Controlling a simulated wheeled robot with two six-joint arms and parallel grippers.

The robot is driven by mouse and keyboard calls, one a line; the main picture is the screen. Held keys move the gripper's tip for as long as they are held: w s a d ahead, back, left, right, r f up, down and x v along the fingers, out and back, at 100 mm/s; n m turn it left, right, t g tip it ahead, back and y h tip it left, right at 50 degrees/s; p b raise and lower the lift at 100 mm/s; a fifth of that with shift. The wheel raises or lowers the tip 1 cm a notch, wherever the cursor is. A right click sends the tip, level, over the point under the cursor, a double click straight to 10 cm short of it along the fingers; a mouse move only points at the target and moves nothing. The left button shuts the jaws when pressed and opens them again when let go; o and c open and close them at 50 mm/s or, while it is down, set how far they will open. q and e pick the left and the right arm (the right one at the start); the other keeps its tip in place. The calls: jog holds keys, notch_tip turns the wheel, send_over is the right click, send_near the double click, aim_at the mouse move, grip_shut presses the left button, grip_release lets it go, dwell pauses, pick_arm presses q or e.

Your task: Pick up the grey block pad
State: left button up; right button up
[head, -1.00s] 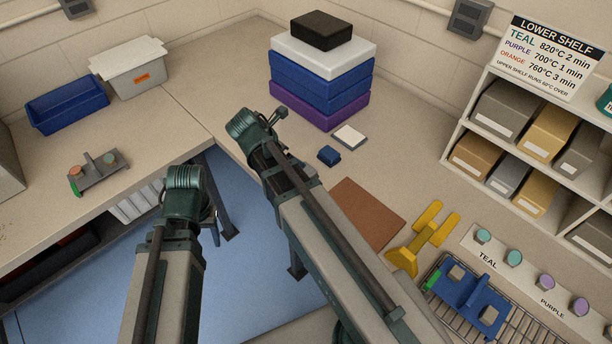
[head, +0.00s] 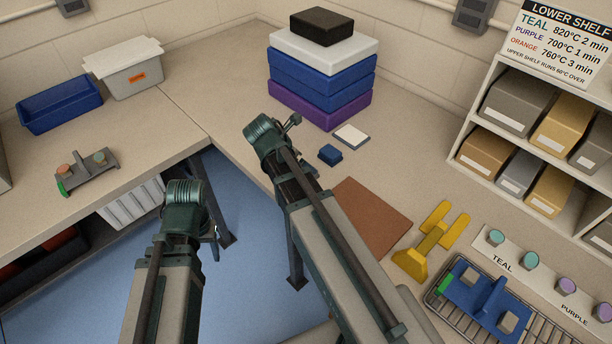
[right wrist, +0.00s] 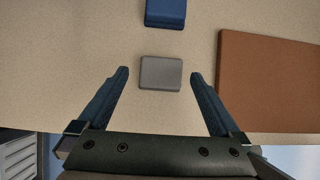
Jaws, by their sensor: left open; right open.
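In the right wrist view, the grey block pad (right wrist: 160,73) lies flat on the beige worktop, just beyond the fingertips and about midway between their lines. My right gripper (right wrist: 160,75) is open, one finger on each side, with clear gaps to the pad. In the head view, the grey pad is hidden behind my right arm, and so are the right fingers. My left gripper (head: 215,232) is over the blue floor, apart from the pad, its fingers mostly hidden behind its wrist.
A blue pad (right wrist: 165,12) lies just beyond the grey one; it also shows in the head view (head: 330,155). A brown mat (head: 367,219) lies to the right. A white-topped pad (head: 351,136) and stacked blue and purple blocks (head: 318,100) stand behind. A yellow tool (head: 432,243) is farther right.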

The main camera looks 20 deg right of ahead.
jog(key=shift+d+f+b, duration=0.1)
jog(key=shift+f+b, duration=0.4)
jog(key=b+x, duration=0.4)
jog(key=shift+s+f, duration=0.15)
jog(key=shift+f, duration=0.15)
jog(key=shift+r, duration=0.1)
jog(key=c, duration=1.1)
